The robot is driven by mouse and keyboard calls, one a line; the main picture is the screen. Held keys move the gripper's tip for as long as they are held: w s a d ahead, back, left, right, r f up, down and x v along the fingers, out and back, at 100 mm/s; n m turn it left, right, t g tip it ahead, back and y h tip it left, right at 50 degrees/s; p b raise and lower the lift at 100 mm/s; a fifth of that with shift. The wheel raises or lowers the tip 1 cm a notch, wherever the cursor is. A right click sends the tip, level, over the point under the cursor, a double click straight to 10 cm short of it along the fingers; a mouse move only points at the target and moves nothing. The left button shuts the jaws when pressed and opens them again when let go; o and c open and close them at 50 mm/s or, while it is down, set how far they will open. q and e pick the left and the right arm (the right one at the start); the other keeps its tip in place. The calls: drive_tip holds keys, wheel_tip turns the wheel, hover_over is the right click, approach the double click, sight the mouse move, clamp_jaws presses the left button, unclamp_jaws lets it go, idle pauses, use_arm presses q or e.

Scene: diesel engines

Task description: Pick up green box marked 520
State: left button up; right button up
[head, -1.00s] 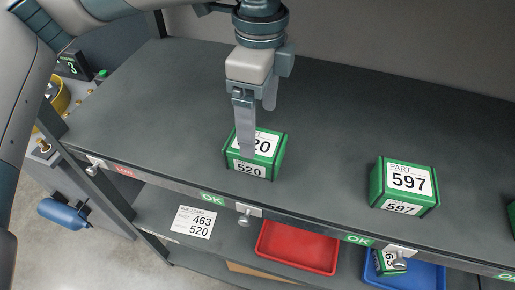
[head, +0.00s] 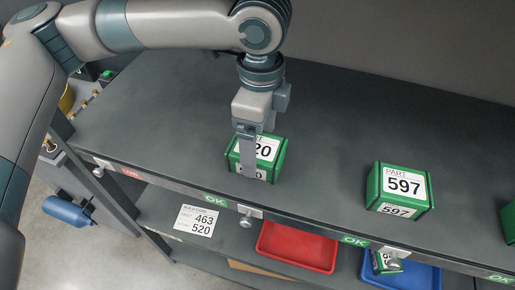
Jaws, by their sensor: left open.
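The green box marked 520 (head: 268,151) sits on the dark upper shelf, left of centre in the head view. Its white label is partly covered by my gripper. My left gripper (head: 252,172) points down at the box from above, with a finger in front of the box's near face. The other finger is mostly hidden, so I cannot tell whether it is behind the box or whether either touches it. The jaws are open. My right gripper is not in view.
A green box marked 597 (head: 403,186) stands to the right on the same shelf (head: 330,150), another at the right edge (head: 509,220). Below are a red tray (head: 297,247), a blue tray (head: 420,277) holding a green box, and a card (head: 196,220) reading 463 and 520.

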use_arm(q)
drive_tip(key=shift+f, duration=1.1)
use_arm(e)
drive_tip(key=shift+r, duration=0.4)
use_arm(q)
drive_tip(key=c, duration=1.5)
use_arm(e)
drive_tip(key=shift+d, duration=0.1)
use_arm(q)
drive_tip(key=shift+r, duration=0.15)
drive_tip(key=shift+c, duration=0.2)
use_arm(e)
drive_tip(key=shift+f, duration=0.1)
use_arm(q)
drive_tip(key=shift+r+b, duration=0.4)
drive_tip(key=shift+r, duration=0.2)
drive_tip(key=shift+r+b, duration=0.6)
drive_tip(key=shift+r, duration=0.35)
drive_tip(key=s+a+b, duration=0.2)
drive_tip(key=s+b, duration=0.1)
drive_tip(key=s, duration=0.5)
drive_tip(key=s+a+b, duration=0.3)
drive_tip(key=s, duration=0.6)
drive_tip(key=shift+a, duration=0.25)
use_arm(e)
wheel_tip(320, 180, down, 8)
